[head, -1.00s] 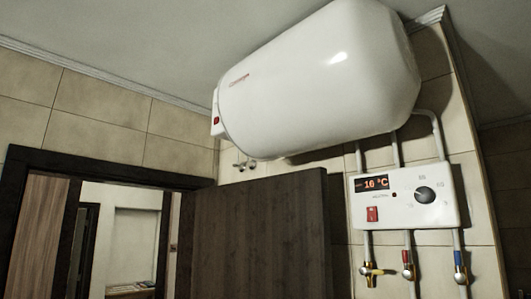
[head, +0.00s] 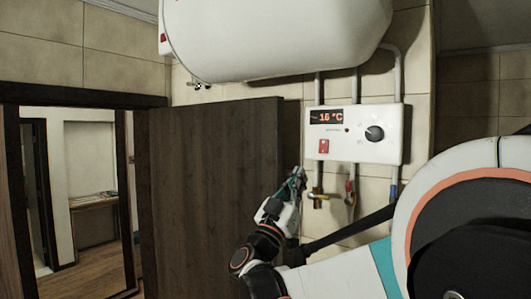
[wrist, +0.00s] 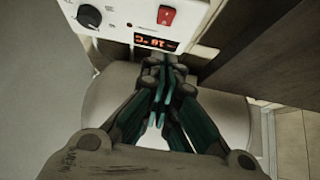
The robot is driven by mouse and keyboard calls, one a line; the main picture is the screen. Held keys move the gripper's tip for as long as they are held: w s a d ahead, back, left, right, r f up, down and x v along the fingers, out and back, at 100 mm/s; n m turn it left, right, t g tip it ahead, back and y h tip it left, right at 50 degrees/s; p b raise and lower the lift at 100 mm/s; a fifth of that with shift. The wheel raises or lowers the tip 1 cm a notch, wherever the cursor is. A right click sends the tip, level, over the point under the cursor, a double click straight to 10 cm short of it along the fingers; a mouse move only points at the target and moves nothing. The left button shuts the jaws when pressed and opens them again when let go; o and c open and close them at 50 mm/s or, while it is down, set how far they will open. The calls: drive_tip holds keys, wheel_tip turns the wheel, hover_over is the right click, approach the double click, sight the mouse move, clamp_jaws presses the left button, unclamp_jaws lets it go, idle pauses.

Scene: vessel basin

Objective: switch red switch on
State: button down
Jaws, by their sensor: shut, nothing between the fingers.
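The red switch (head: 323,146) is on the lower left of the white control panel (head: 377,150), under a lit display (head: 326,117) reading about 16 °C. The switch also shows in the wrist view (wrist: 166,14), near the top edge. I cannot tell which way it is rocked. My gripper (head: 299,173) is shut and empty, below and left of the switch in the head view, apart from it as far as I can tell. In the wrist view, the closed fingertips (wrist: 170,66) are just below the display, and the switch is unobstructed.
A black dial (head: 374,133) is right of the switch. Pipes with a brass tap (head: 318,196) and a red-handled valve (head: 350,190) hang below the panel. The white water heater (head: 280,35) is above. A dark door (head: 212,190) stands close to the left.

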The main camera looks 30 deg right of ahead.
drive_tip(key=p, duration=0.3)
approach(324, 142)
wheel_tip(324, 142, up, 4)
drive_tip(key=d, duration=0.1)
drive_tip(key=w+d+f+p, duration=0.1)
drive_tip(key=d, duration=0.1)
drive_tip(key=shift+w, duration=0.2)
drive_tip(key=shift+d+f, duration=0.1)
